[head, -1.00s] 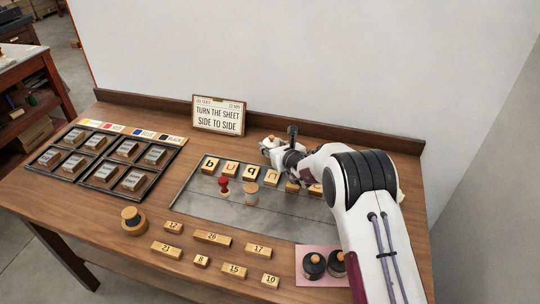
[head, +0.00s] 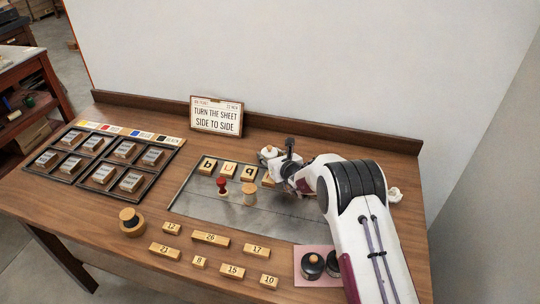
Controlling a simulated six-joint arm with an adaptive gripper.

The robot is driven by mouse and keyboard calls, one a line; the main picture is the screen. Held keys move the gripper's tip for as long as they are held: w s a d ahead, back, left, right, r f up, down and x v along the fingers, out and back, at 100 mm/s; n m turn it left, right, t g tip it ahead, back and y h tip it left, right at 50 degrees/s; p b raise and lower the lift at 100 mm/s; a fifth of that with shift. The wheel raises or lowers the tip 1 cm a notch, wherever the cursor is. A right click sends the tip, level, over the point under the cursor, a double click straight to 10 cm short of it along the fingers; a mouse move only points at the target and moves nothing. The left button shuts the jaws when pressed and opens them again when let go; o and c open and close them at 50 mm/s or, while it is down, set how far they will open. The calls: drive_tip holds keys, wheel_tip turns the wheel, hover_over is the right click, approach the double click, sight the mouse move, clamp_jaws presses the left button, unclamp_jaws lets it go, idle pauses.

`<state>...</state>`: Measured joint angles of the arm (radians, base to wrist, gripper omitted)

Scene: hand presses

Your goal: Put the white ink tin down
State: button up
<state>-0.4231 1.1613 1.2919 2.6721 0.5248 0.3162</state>
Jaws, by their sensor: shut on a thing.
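The white ink tin (head: 266,156), with a wooden knob on top, is near the back of the table, right of the sign. My gripper (head: 277,163) is shut on it from the right. The tin looks upright, beyond the row of letter blocks. Its base is partly hidden, and I cannot tell whether it touches the table.
Letter blocks (head: 229,169) stand along the back of the metal plate (head: 290,222); my arm hides some. A red-handled piece (head: 222,186) and a wooden peg (head: 249,195) stand on the plate. Dark tins (head: 312,265) sit on a pink mat (head: 303,281). The sign (head: 216,116) stands behind.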

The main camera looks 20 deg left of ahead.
idle(0.3)
drive_tip(key=o, duration=1.3)
drive_tip(key=shift+f, duration=0.1)
drive_tip(key=shift+r, duration=0.2)
drive_tip(key=shift+s+d+r, duration=0.15)
drive_tip(key=shift+s+d, duration=0.1)
drive_tip(key=shift+s, duration=0.05)
drive_tip(key=shift+v, duration=5.55)
